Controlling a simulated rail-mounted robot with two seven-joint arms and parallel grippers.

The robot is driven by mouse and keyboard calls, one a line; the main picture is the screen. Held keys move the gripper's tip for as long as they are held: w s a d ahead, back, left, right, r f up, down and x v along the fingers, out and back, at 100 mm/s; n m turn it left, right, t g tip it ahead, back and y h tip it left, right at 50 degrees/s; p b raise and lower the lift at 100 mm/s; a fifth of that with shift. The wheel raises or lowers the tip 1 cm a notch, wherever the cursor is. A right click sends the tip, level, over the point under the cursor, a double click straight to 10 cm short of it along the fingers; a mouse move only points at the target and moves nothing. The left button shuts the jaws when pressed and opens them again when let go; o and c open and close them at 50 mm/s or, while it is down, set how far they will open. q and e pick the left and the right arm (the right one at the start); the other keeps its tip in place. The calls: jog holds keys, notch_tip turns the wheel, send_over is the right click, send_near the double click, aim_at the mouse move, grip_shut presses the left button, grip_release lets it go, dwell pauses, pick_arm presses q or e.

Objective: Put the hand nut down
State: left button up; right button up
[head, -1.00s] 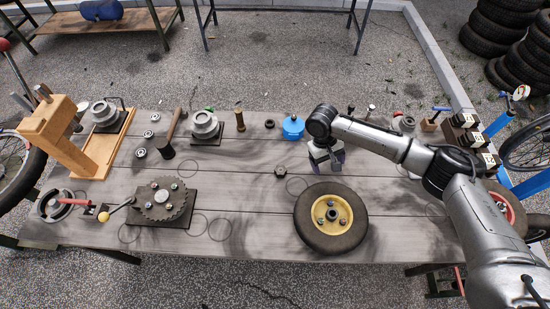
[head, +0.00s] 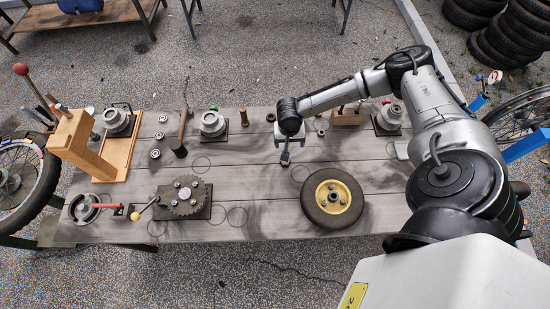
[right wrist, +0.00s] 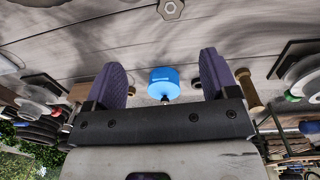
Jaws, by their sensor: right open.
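The hand nut (right wrist: 171,8) is a grey, lobed knob. It lies on the grey plank table top (head: 250,172) and shows at the top edge of the right wrist view. In the head view it is a small dark shape (head: 285,160) just below my right gripper (head: 283,146), left of the yellow-rimmed wheel. In the right wrist view my right gripper (right wrist: 163,78) has its two purple fingers wide apart with nothing between them, clear of the nut. In the head view my wrist partly hides the gripper. My left gripper is not in view.
A blue container (right wrist: 163,82) shows beyond the fingers in the right wrist view. The yellow-rimmed wheel (head: 318,212) lies flat on the table. A toothed disc (head: 182,198) on a dark plate is left. The table between disc and wheel is mostly clear.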

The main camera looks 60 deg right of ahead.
jog(key=f+m, duration=0.1)
jog(key=f, duration=0.2)
jog(key=f+m, duration=0.1)
jog(key=f, duration=0.2)
jog(key=f+b, duration=0.1)
jog(key=f, duration=0.2)
jog(key=shift+w+a+f+m, duration=0.25)
jog(key=shift+w+a+m, duration=0.05)
jog(key=shift+m, duration=0.1)
notch_tip(320, 180, down, 3)
jog(key=shift+a+f+b, duration=0.1)
jog(key=shift+f+b, duration=0.05)
jog(key=shift+b, duration=0.2)
jog(key=shift+f, duration=0.55)
jog(key=c, duration=1)
jog(key=shift+r, duration=0.1)
